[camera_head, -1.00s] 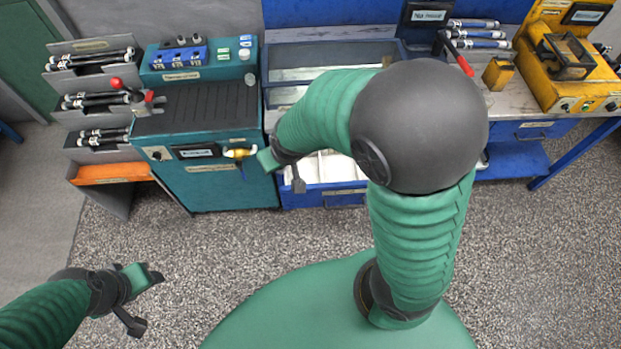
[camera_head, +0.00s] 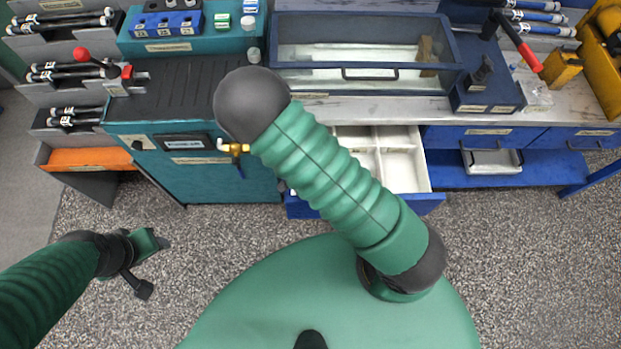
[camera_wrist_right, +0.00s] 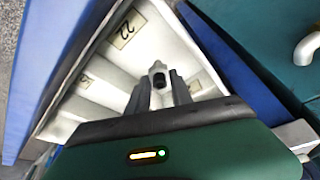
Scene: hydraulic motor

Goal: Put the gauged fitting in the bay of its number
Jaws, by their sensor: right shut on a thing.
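In the right wrist view my right gripper (camera_wrist_right: 160,88) is shut on a small dark fitting (camera_wrist_right: 159,72) with a grey end. It is held over the open drawer (camera_wrist_right: 105,62), which is divided into white bays. One bay wall has a label (camera_wrist_right: 123,30) that seems to read 22. Other labels are too small to read. In the head view the drawer's white bays (camera_head: 402,160) show partly behind my right arm, which hides my right gripper. My left gripper (camera_head: 153,267) is open and empty above the floor at the lower left.
A teal cabinet (camera_head: 225,185) with a brass valve (camera_head: 234,149) stands left of the drawer. A glass-lidded case (camera_head: 365,55) sits on the bench above it. Racks of dark rods (camera_head: 65,75) stand at the far left. A red-handled tool (camera_head: 520,45) stands at the right.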

